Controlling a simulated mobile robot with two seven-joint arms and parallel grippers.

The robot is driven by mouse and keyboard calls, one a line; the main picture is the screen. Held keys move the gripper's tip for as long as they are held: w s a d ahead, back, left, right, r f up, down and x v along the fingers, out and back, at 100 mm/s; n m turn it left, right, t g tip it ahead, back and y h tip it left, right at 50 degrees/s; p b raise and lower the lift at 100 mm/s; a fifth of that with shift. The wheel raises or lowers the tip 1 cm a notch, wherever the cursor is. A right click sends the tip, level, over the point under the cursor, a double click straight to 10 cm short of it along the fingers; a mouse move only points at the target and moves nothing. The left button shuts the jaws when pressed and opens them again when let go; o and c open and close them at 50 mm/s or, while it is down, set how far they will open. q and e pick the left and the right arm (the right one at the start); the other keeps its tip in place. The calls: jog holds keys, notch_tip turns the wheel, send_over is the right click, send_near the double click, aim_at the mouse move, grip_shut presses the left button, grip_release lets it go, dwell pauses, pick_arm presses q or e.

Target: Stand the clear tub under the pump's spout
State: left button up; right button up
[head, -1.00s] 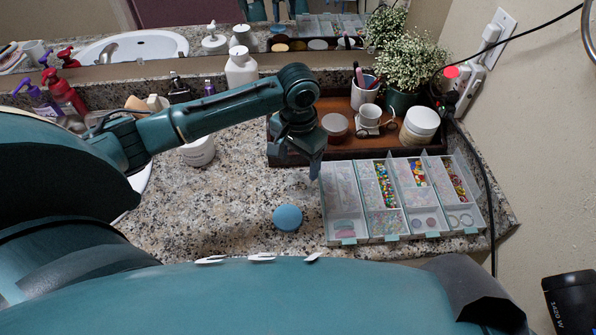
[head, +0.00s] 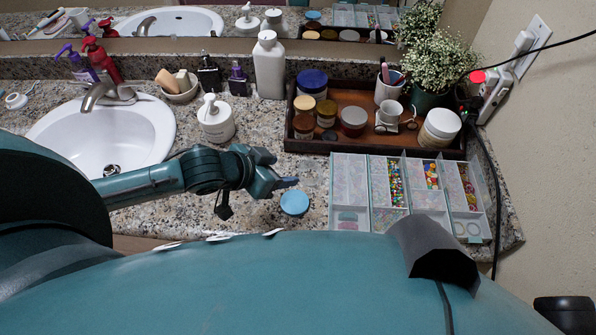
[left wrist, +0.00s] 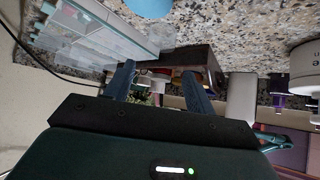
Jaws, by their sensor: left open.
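A white pump bottle (head: 215,120) stands upright on the counter right of the sink, its pump head on top; part of a white bottle also shows at the right of the left wrist view (left wrist: 304,68). A light blue round piece (head: 294,203) lies on the counter. My left gripper (head: 282,168) is open and empty, low over the counter between pump bottle and tray, just above the blue piece. My right gripper is out of view.
The wooden tray (head: 292,142) holds several jars, cups and a plant. A clear compartment box of beads (head: 348,190) lies in front of it. A tall white bottle (head: 269,65) stands behind; the sink (head: 150,140) is left.

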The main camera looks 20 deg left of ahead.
aim_at(317, 169)
pick_arm(q)
jog(key=x, duration=1.3)
jog(key=shift+w+a+b, duration=0.1)
jog(key=shift+a+b, duration=0.05)
jog(key=shift+b, duration=0.15)
jog(key=shift+c, duration=0.5)
jog(key=c, duration=0.7)
jog(key=shift+r, duration=0.1)
